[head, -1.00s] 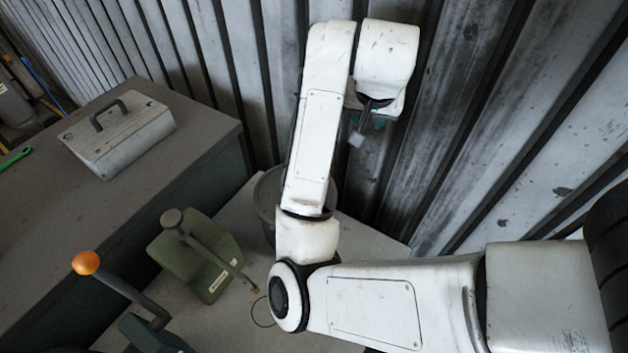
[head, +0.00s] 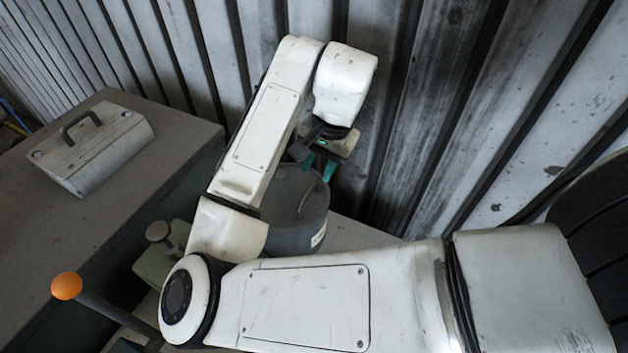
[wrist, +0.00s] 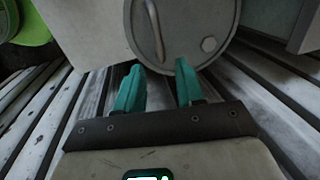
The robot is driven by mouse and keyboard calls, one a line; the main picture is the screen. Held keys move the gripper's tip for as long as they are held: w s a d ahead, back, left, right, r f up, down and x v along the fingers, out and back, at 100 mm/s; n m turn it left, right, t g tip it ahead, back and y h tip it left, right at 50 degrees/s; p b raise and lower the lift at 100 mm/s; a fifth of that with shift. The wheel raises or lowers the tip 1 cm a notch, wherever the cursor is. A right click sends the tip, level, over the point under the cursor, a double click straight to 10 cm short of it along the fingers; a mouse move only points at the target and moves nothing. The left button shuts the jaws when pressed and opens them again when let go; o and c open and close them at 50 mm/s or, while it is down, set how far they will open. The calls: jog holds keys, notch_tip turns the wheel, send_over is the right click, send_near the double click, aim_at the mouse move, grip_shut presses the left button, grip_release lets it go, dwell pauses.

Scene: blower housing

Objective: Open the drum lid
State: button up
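The drum (head: 300,240) is a grey round container with a white label on its side, standing against the corrugated wall. Its lid (head: 278,190) is on top and partly hidden behind my arm. My gripper (head: 319,164) has teal fingers and is above the drum's wall-side edge. In the wrist view, my gripper (wrist: 159,66) is open with nothing between its fingers; the fingertips appear at the lid's near rim. I cannot tell whether they touch it.
A grey bench (head: 60,235) at left carries a metal case (head: 92,150) with a handle. A green can (head: 160,262) is partly hidden by my arm. A lever with an orange knob (head: 67,286) rises at lower left. The corrugated wall (head: 440,110) stands close behind the drum.

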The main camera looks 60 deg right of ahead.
aim_at(313, 185)
jog(key=shift+w+f+b, duration=0.2)
jog(key=shift+w+f, duration=0.05)
jog(key=shift+f, duration=1)
jog(key=shift+w+f+b, duration=0.2)
jog(key=shift+w+f, duration=0.05)
jog(key=shift+f, duration=0.95)
jog(key=shift+c, duration=0.4)
grip_shut()
